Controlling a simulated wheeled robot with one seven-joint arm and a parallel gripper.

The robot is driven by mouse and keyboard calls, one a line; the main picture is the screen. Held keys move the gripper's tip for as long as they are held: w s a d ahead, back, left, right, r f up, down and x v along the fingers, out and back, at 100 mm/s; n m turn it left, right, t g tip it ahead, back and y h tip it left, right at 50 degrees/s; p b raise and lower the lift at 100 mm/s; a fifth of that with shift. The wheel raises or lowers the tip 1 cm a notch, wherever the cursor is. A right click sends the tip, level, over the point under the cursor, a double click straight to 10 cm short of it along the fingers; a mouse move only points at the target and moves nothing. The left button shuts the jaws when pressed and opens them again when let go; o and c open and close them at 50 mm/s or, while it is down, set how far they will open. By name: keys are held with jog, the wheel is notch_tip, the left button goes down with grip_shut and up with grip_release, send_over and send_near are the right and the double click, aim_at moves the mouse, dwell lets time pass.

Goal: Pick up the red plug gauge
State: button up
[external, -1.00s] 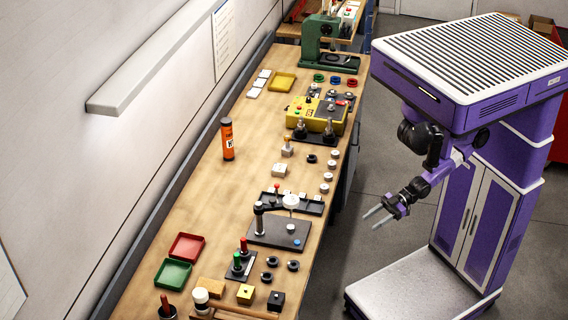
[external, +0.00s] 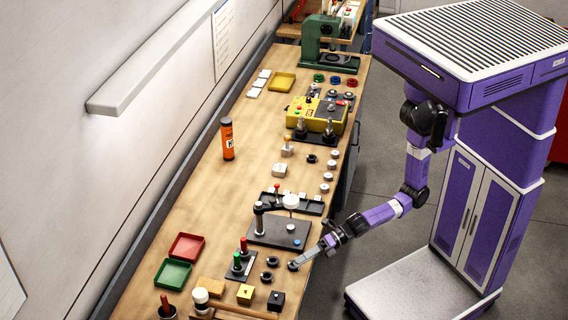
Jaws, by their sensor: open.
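A red-handled gauge (external: 243,244), which looks like the red plug gauge, stands upright in a small dark stand (external: 246,268). A green-handled gauge (external: 237,260) stands beside it, nearer the camera. My gripper (external: 295,264) is open, low over the front edge of the bench, to the right of the stand and apart from the red gauge. Its fingertips overlap a black ring in the picture; I cannot tell whether they touch it. The gauge's lower end is hidden in the stand.
Black rings (external: 267,277) lie between the stand and my gripper. A dark plate with a post and white dial (external: 280,232) is just behind. Red (external: 187,247) and green (external: 172,274) trays lie left.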

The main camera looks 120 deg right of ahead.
aim_at(244, 247)
jog(key=w+d+n+h, duration=0.1)
jog(key=w+d, duration=0.2)
jog(key=w+d+n+g+h+b, duration=0.1)
jog(key=w+d+n+h, duration=0.1)
jog(key=w+d, duration=0.1)
jog(key=shift+w+d+f, duration=0.2)
jog(key=shift+w, duration=0.25)
jog(key=w+d+n+g+h, duration=0.1)
jog(key=d, duration=0.1)
jog(key=w+d+r+n+g+h, duration=0.1)
jog(key=d, duration=0.2)
jog(key=w+d+r+n+g+h, duration=0.1)
jog(key=w+d+h, duration=0.1)
jog(key=d, duration=0.1)
jog(key=shift+d, duration=0.25)
jog(key=shift+d+x, duration=0.2)
jog(key=shift+x, duration=1.7)
jog(key=shift+d+x, duration=0.15)
jog(key=shift+x, duration=1.75)
jog(key=shift+s+r, duration=0.1)
jog(key=shift+s, duration=0.1)
grip_shut()
